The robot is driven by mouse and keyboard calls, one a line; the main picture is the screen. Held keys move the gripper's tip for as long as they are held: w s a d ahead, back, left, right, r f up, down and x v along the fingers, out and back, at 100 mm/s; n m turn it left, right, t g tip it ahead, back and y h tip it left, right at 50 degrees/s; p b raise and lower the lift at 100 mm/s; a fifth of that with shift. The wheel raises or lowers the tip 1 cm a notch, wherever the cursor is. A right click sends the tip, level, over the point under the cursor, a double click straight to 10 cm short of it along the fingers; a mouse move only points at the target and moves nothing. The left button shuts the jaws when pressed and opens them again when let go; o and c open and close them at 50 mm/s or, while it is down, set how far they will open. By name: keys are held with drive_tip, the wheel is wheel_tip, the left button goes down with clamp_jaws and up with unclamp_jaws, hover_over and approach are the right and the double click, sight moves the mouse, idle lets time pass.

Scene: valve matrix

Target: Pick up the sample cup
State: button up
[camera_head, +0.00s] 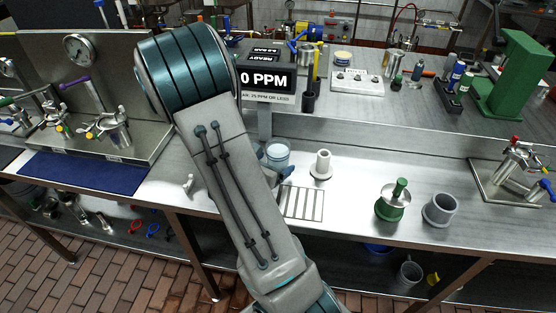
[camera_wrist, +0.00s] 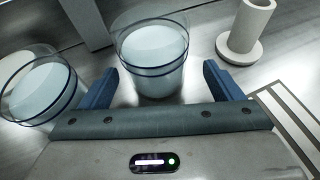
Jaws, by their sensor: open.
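A clear sample cup (camera_wrist: 155,60) with pale blue-white contents and a dark ring stands upright ahead of my gripper (camera_wrist: 160,72) in the wrist view. My gripper is open, its two blue fingers on either side of the cup's near part, with visible gaps. I cannot tell whether the cup is fully between them. A second similar clear cup (camera_wrist: 40,88) shows at the left, outside the left finger. In the head view one cup (camera_head: 277,155) shows beside my arm, which hides most of the gripper and the other cup.
A pale flanged tube (camera_wrist: 248,30) stands close right of the fingers, also in the head view (camera_head: 321,164). A slotted plate (camera_head: 302,204) lies nearer. A display post (camera_head: 264,124) rises behind.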

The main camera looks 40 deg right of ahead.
drive_tip(key=x, duration=0.4)
drive_tip(key=shift+w+d, duration=0.1)
drive_tip(key=shift+w, duration=0.2)
drive_tip(key=c, duration=1.2)
